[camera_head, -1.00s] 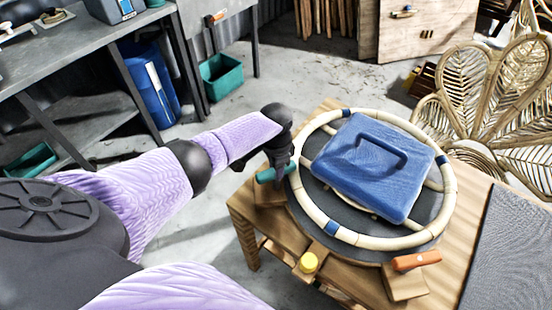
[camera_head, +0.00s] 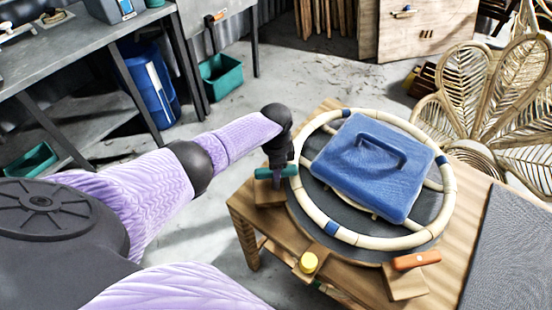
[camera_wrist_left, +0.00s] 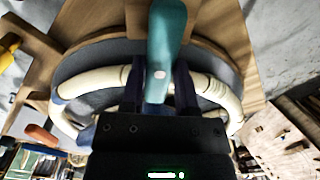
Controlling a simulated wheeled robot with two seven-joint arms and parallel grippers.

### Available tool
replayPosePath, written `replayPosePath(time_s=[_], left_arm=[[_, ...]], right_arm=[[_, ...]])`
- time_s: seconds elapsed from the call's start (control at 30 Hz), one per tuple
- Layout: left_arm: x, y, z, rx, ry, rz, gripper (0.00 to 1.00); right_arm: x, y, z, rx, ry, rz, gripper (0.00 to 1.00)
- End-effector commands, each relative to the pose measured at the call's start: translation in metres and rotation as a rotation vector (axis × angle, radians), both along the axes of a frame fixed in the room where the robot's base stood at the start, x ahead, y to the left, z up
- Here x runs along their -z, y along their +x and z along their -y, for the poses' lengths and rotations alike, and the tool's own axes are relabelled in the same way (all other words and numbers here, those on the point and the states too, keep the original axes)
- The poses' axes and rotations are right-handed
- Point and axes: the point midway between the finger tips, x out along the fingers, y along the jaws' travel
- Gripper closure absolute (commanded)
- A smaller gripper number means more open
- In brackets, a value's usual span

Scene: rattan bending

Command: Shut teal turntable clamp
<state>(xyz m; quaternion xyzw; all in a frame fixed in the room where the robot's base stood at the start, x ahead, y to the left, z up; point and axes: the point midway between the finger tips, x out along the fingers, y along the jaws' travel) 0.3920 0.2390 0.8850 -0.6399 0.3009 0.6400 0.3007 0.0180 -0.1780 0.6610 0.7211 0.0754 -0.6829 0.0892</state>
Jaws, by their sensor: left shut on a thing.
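The teal clamp handle (camera_head: 264,173) is at the left edge of the round turntable (camera_head: 292,212), above a wooden block on the wooden table. It lies roughly level in the head view. My left gripper (camera_head: 277,178) comes down on it from above and is shut on it. In the left wrist view the teal handle (camera_wrist_left: 166,38) runs between the two dark fingers of my gripper (camera_wrist_left: 160,88). The clamp's lower parts are hidden. My right gripper does not show.
A pale rattan ring (camera_head: 445,205) with blue bands and a blue handled block (camera_head: 350,170) sit on the turntable. A yellow-knobbed clamp (camera_head: 309,263) and an orange-handled clamp (camera_head: 416,260) stand at the near edge. A rattan chair back (camera_head: 480,95) is at the right.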

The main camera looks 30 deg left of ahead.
Motion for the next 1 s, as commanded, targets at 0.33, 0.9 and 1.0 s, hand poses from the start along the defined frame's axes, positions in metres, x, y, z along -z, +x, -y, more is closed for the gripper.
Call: replayPosePath(time_s=[0.33,0.9,1.0], left_arm=[[0.000,0.000,0.001,0.001,-0.001,0.001,0.26],[-0.073,0.001,0.000,0.002,0.000,0.004,0.26],[-0.090,0.001,0.000,0.002,-0.001,0.003,0.26]], right_arm=[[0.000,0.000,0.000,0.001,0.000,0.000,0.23],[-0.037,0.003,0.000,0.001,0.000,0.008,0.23],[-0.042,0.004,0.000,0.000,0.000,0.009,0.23]])
